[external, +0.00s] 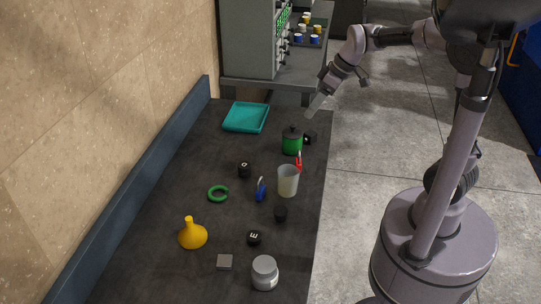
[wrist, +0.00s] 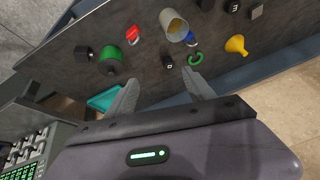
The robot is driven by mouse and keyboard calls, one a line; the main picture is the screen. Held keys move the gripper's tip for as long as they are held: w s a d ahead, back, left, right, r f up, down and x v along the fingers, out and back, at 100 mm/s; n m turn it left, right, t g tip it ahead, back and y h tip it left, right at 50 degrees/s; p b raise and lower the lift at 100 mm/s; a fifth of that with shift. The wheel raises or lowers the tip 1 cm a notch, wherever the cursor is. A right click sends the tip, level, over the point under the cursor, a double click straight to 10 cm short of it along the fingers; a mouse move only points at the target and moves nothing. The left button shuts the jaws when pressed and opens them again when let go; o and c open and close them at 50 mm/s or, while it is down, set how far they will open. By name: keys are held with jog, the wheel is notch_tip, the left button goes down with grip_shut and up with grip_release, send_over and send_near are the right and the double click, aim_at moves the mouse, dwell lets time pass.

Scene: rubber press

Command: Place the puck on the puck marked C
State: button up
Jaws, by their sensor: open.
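Several small black pucks stand on the dark table. One with a small pale mark (external: 244,170) is mid-table, also in the wrist view (wrist: 168,62). A plain-looking one (external: 280,214) stands by the white cup. One marked like E or 3 (external: 254,238) is near the front, also in the wrist view (wrist: 232,6). I cannot read a clear C on any. My gripper (external: 316,108) is open and empty, above the table's far right edge; its spread fingers show in the wrist view (wrist: 161,82).
A green canister (external: 292,144), red padlock (external: 298,163), white cup (external: 288,182), blue padlock (external: 261,191), green ring (external: 217,194), yellow funnel (external: 192,235), grey block (external: 225,262) and grey jar (external: 265,272) stand around. A teal tray (external: 246,118) lies at the back.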

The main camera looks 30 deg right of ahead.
jog(key=s+d+m+t+h, duration=0.1)
jog(key=s+d+m, duration=0.3)
jog(key=s, duration=0.5)
jog(key=s+d+f+m+t+h, duration=0.1)
jog(key=s+d+m, duration=0.3)
jog(key=s+m, duration=0.3)
jog(key=s, duration=0.3)
jog(key=shift+d+f, duration=0.25)
